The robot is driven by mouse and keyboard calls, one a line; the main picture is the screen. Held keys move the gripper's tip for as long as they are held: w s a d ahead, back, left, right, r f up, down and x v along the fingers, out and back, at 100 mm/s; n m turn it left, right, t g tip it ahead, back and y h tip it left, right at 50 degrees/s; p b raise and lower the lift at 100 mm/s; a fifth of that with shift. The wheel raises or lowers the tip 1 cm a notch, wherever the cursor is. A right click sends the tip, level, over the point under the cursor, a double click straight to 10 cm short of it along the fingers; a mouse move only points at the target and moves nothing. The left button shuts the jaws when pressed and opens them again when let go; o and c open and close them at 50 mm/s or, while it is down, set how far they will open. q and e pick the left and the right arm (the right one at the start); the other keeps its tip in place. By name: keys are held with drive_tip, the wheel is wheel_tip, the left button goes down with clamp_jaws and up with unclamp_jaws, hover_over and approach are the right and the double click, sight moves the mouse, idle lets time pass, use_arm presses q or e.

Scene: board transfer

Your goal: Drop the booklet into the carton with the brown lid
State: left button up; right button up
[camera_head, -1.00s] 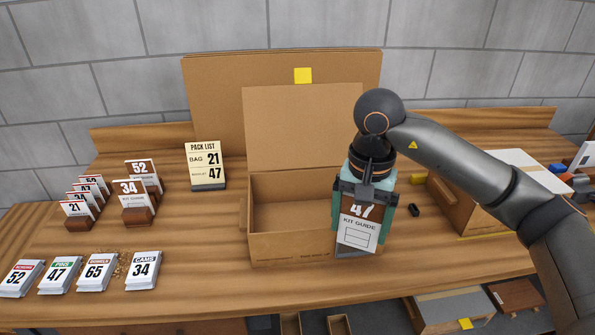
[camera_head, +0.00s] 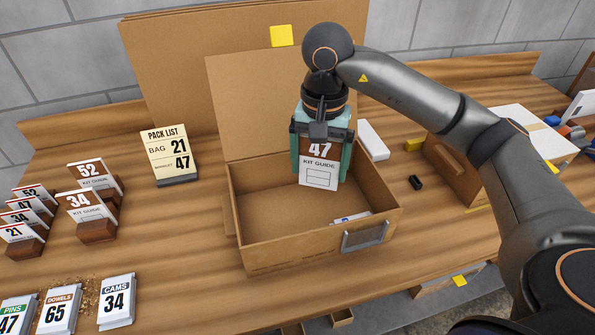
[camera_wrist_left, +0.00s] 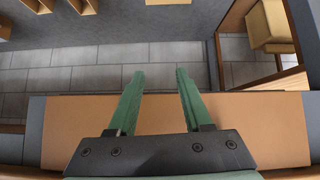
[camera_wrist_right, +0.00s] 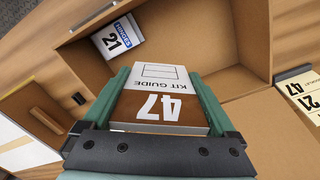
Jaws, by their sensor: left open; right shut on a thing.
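The open carton (camera_head: 270,258) has its brown lid (camera_head: 255,110) raised at the back. My right gripper (camera_head: 320,165) is shut on the booklet (camera_head: 318,174), a white and brown "KIT GUIDE" marked 47. It hangs upright over the carton's back right part; the booklet also shows between the fingers in the right wrist view (camera_wrist_right: 155,95). A white bag marked 21 (camera_wrist_right: 117,38) lies inside the carton; in the head view only part of it (camera_head: 352,217) shows. My left gripper (camera_wrist_left: 158,75) is open and empty in the left wrist view.
A pack list card (camera_head: 168,152) reads bag 21, booklet 47. Other booklets stand in wooden holders (camera_head: 97,231) at left, with labelled bags (camera_head: 117,300) in front. A carton with a white top (camera_head: 520,130) and a small black object (camera_head: 416,182) are at right.

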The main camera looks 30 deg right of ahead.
sight(318, 186)
wheel_tip(318, 186, down, 5)
drive_tip(key=b, duration=0.3)
drive_tip(key=o, duration=1)
drive_tip(key=shift+r, duration=0.1)
wheel_tip(318, 186, up, 12)
drive_tip(key=p, duration=0.2)
drive_tip(key=shift+r+p, duration=0.2)
drive_tip(key=shift+p, duration=0.2)
drive_tip(key=shift+s+f, duration=0.1)
